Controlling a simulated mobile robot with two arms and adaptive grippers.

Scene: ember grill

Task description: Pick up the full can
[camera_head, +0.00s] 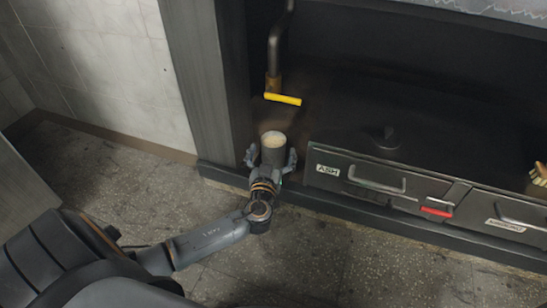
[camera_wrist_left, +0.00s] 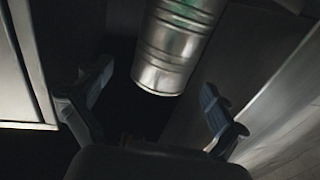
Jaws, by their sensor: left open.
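My left gripper (camera_head: 272,158) is open, with one finger on each side of the can in the head view. In the left wrist view the gripper (camera_wrist_left: 155,108) has its fingers spread, with the can's end between and beyond them. I cannot tell whether either finger touches it. My right gripper is not in view.
A yellow-handled crank (camera_head: 283,99) hangs above the can. A drawer labelled ASH (camera_head: 375,184) is to the right, then a red handle (camera_head: 436,211) and another drawer (camera_head: 510,222). A dark post (camera_head: 205,75) stands to the left. A brush (camera_head: 539,175) lies at the right edge.

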